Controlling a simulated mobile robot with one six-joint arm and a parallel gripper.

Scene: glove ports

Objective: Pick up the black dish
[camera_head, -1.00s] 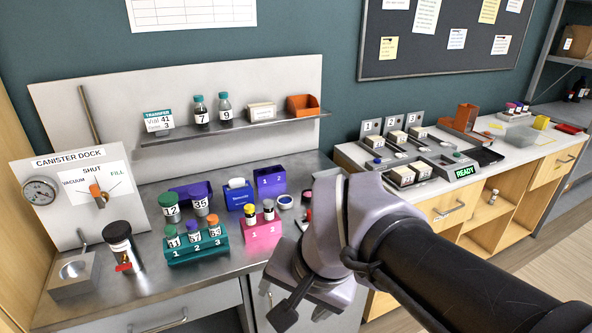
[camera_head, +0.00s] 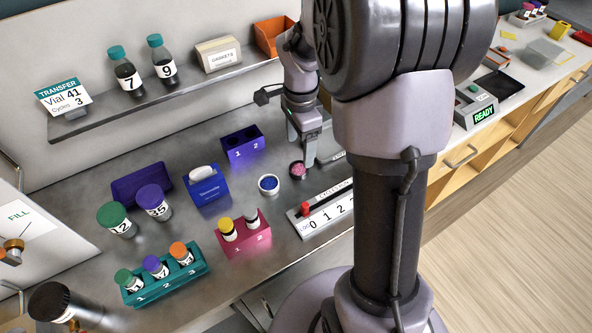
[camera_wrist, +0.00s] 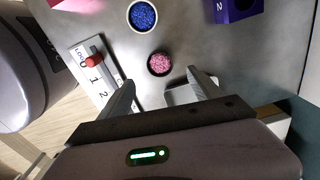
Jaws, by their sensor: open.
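The black dish (camera_head: 298,169) is small and round, with pink grains inside. It stands on the steel bench, and in the wrist view the dish (camera_wrist: 160,64) lies just beyond the fingertips, roughly centred between them. My gripper (camera_head: 306,158) points down close to the dish, on its far right side. In the wrist view my gripper (camera_wrist: 163,86) has its two fingers apart with nothing held between them. I cannot tell its exact height above the bench.
A pale dish of blue grains (camera_head: 269,184) stands to the left of the black dish. A numbered strip with a red slider (camera_head: 305,209) lies in front. A purple two-hole block (camera_head: 243,146), a blue box (camera_head: 207,186) and a pink vial rack (camera_head: 243,236) stand nearby.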

